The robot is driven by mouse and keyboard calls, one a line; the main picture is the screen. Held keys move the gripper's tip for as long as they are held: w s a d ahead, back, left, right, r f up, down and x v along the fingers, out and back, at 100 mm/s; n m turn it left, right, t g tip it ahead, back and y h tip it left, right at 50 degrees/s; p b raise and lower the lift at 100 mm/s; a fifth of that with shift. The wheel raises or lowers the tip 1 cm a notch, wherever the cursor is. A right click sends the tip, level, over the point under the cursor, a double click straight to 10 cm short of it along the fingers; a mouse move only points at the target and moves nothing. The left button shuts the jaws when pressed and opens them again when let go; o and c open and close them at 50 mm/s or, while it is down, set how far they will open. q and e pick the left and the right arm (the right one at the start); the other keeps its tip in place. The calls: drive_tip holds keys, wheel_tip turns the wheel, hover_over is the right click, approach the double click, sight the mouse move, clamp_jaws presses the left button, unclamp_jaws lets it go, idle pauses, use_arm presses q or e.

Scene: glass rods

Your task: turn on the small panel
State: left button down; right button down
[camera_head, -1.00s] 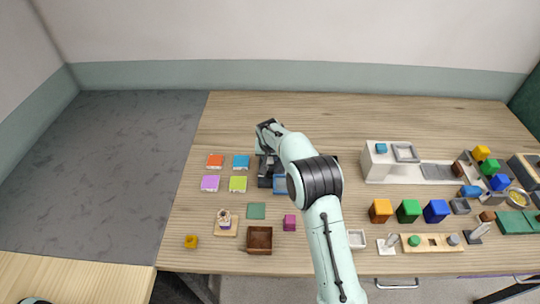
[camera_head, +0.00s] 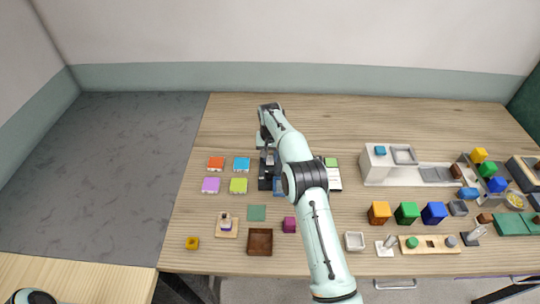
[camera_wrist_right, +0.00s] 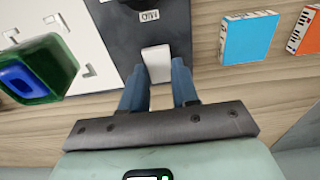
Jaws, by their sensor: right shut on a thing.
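The small dark panel (camera_head: 265,183) lies on the wooden table, partly hidden by my right arm in the head view. In the right wrist view the dark panel (camera_wrist_right: 118,40) carries a marked label and a white switch lever (camera_wrist_right: 156,58). My right gripper (camera_head: 267,152) is over the panel in the head view. In the right wrist view its blue fingers (camera_wrist_right: 159,88) are shut on the white lever, one on each side. Which way the lever is set cannot be told. My left gripper is not in view.
A blue block (camera_head: 242,164) and an orange block (camera_head: 216,164) lie left of the panel. A white board (camera_head: 334,182) with a green-topped block is to its right. A brown box (camera_head: 260,240) is nearer the front edge. The table behind is clear.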

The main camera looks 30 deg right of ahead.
sight(270, 161)
drive_tip(key=shift+s+a, duration=0.1)
drive_tip(key=c, duration=0.8)
unclamp_jaws()
drive_tip(key=shift+c, duration=0.2)
drive_tip(key=shift+s, duration=0.1)
drive_tip(key=shift+r, duration=0.1)
drive_tip(key=shift+r, duration=0.3)
wheel_tip(270, 161, up, 13)
drive_tip(key=shift+s+a+f, duration=0.2)
drive_tip(key=shift+s+a, duration=0.05)
drive_tip(key=shift+s, duration=0.1)
